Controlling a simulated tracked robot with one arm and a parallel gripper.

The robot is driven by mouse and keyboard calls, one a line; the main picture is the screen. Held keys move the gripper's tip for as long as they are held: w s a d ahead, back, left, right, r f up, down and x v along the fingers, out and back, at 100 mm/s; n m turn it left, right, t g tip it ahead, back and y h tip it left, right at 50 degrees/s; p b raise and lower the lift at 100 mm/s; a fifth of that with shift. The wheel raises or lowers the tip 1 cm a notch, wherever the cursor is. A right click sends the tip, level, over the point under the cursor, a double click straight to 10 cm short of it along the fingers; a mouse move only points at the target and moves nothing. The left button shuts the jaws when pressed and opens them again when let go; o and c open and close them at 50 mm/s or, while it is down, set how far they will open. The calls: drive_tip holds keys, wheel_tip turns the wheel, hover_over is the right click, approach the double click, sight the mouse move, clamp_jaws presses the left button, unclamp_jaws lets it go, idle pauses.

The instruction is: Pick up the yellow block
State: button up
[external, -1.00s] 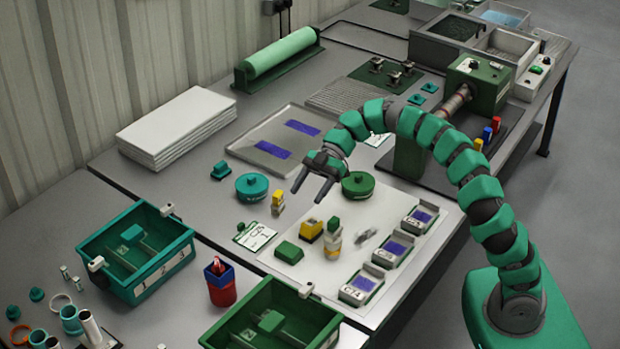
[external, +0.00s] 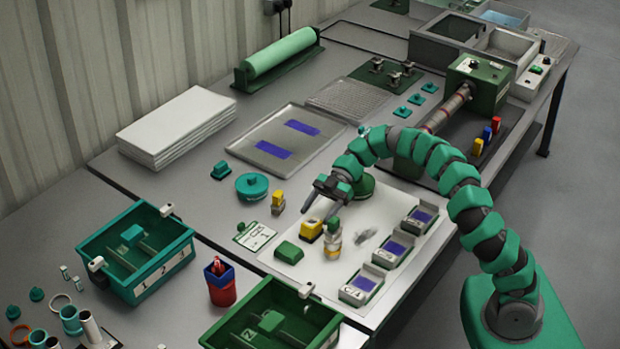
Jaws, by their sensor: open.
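The fingertips appear just above and behind the block in this view. I cannot tell the exact height gap. The block is in plain sight.
A yellow-topped piece (external: 278,201) stands to the left, beside a white card (external: 255,236). Three grey trays with blue inserts (external: 391,250) line the sheet's right side. A clear crumpled item (external: 366,239) lies near the bottle. A green bin (external: 275,325) stands in front.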

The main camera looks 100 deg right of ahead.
sight(310, 223)
drive_tip(key=b+x, duration=0.1)
drive_tip(key=x, duration=0.4)
drive_tip(key=shift+a+f, duration=0.1)
drive_tip(key=c, duration=1.2)
wheel_tip(310, 223, up, 11)
drive_tip(key=p, duration=0.4)
drive_tip(key=shift+g+h, duration=0.8)
wheel_tip(310, 223, down, 9)
drive_tip(key=shift+w+a+f+b, duration=0.1)
drive_tip(key=shift+w+f+b, duration=0.1)
drive_tip(key=shift+b, duration=1)
